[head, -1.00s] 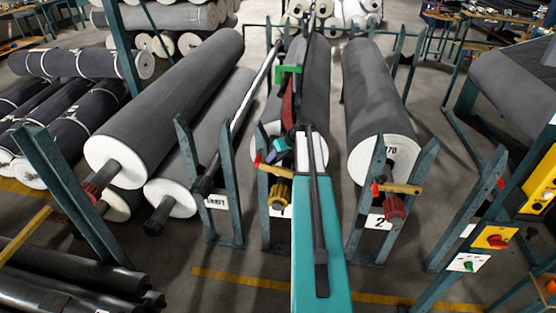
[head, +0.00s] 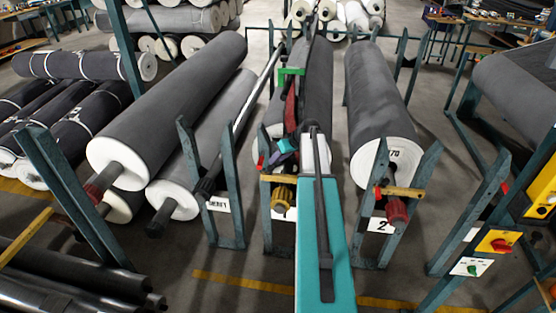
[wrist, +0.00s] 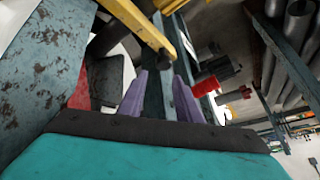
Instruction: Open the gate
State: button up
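Two yellow bars with red end pieces cross the roll stands; I cannot tell which is the gate. The middle bar (head: 286,178) lies across the middle stand, over a yellow roll end. The right bar (head: 404,192) crosses the stand marked 2. My gripper (head: 275,152) is just above the middle bar, partly hidden by my arm. In the wrist view my gripper (wrist: 160,92) has two purple fingers apart, with nothing seen held between them. A yellow bar (wrist: 138,24) with a dark knob runs just beyond and above the fingers; contact is not visible.
Green upright posts (head: 228,190) stand close on both sides of my arm. Large grey rolls (head: 378,100) fill the stands behind. A control panel (head: 495,241) with a red switch is at the right. Bare floor (head: 225,262) lies in front.

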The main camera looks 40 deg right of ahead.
jog(key=b+v, duration=0.2)
jog(key=v, duration=1)
jog(key=shift+s+r, duration=0.2)
jog(key=shift+r, duration=0.1)
jog(key=shift+f, duration=0.1)
jog(key=s+a+f+g+y, duration=0.1)
jog(key=s+a+f+g, duration=0.2)
jog(key=a+f, duration=1.2)
jog(key=s+a+f+g+y, duration=0.1)
jog(key=s+a+f+g, duration=0.2)
jog(key=a+f, duration=1.15)
jog(key=s+a+f+g+h, duration=0.1)
jog(key=s+a+f+g, duration=0.2)
jog(key=s+a+f, duration=0.75)
jog(key=s+a+f+g+h, duration=0.1)
jog(key=s+a+f, duration=0.2)
jog(key=s, duration=0.6)
jog(key=s+a+f+n+g+h, duration=0.1)
jog(key=s+a, duration=0.3)
jog(key=s, duration=0.4)
jog(key=shift+s+f+g+h, duration=0.35)
jog(key=shift+f+g, duration=0.35)
jog(key=shift+f, duration=0.15)
